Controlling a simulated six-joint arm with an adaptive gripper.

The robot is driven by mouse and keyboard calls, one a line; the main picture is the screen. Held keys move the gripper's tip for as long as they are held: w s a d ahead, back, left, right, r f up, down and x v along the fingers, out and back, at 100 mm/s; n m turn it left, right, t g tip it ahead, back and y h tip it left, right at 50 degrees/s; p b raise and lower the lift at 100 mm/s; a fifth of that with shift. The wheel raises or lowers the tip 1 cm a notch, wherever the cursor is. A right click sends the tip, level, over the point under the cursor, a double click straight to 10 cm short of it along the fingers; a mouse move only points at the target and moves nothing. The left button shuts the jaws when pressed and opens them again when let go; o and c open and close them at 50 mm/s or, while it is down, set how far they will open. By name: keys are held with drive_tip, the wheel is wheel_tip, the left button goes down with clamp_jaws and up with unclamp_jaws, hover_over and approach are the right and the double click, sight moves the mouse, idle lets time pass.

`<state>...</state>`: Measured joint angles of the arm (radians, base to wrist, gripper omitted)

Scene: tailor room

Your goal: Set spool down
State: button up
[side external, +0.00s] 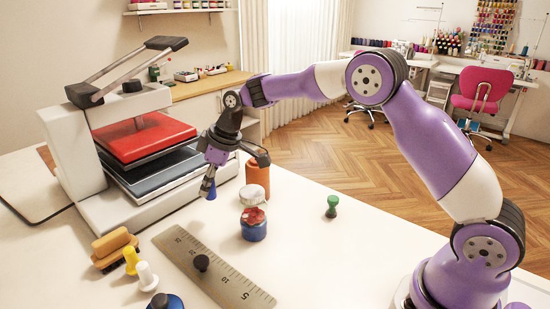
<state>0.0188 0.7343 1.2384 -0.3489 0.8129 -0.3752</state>
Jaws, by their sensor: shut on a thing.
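My gripper (208,189) points down over the white table, left of the picture's middle, beside the heat press. It is shut on a small blue spool (212,193), which is mostly hidden by the fingers. I cannot tell whether the spool touches the table. A green spool (332,206) stands alone to the right. A yellow spool (130,258) and a white spool (147,275) stand at the front left.
The heat press (75,158) with its red plate stands left of my gripper. An orange cylinder (258,181) and two jars, one white-lidded (252,194) and one blue and red (254,229), stand to the right. A wooden brush (113,243) lies front left. The right-hand tabletop is mostly clear.

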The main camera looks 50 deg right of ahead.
drive_tip(key=w+d+f, duration=0.2)
drive_tip(key=shift+d+f, duration=0.1)
drive_tip(key=shift+d, duration=0.3)
drive_tip(key=shift+f, duration=2)
drive_tip(key=shift+f, duration=0.1)
drive_tip(key=o, duration=0.8)
